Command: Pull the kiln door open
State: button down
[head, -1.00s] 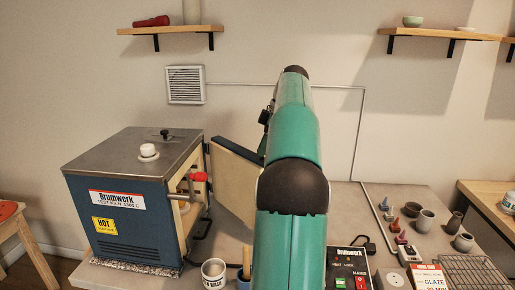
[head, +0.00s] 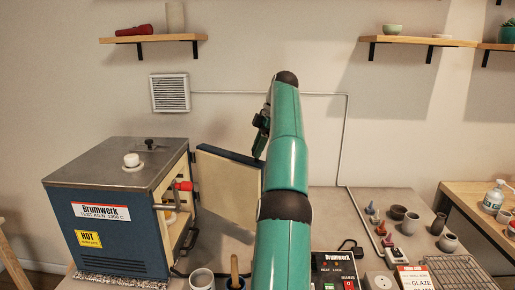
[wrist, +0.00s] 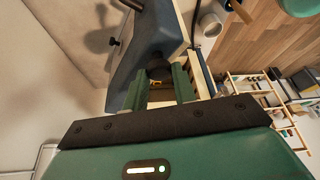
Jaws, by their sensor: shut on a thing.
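The blue kiln (head: 105,225) stands at the left of the bench in the head view, its front opening facing right. Its door (head: 228,188) stands wide open, swung out toward the wall, with the cream inner face showing. My gripper (head: 262,135) is at the door's free end, partly hidden by my arm. In the wrist view the door's blue-grey outer face (wrist: 150,42) fills the upper middle. There my gripper (wrist: 161,88) is shut on a dark round piece (wrist: 159,70) at the door, which looks like its handle. The red-tipped latch (head: 183,186) is beside the opening.
A cup (head: 202,279) and a control box (head: 335,270) stand near the bench's front. Small pots (head: 410,222) and a wire rack (head: 460,272) are at the right. The wall behind carries a vent (head: 170,93) and shelves (head: 415,42).

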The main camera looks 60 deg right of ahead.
jog(key=shift+w, duration=0.15)
jog(key=c, duration=1.2)
grip_release()
jog(key=shift+c, duration=0.2)
jog(key=shift+o, duration=0.5)
jog(key=shift+a, duration=0.1)
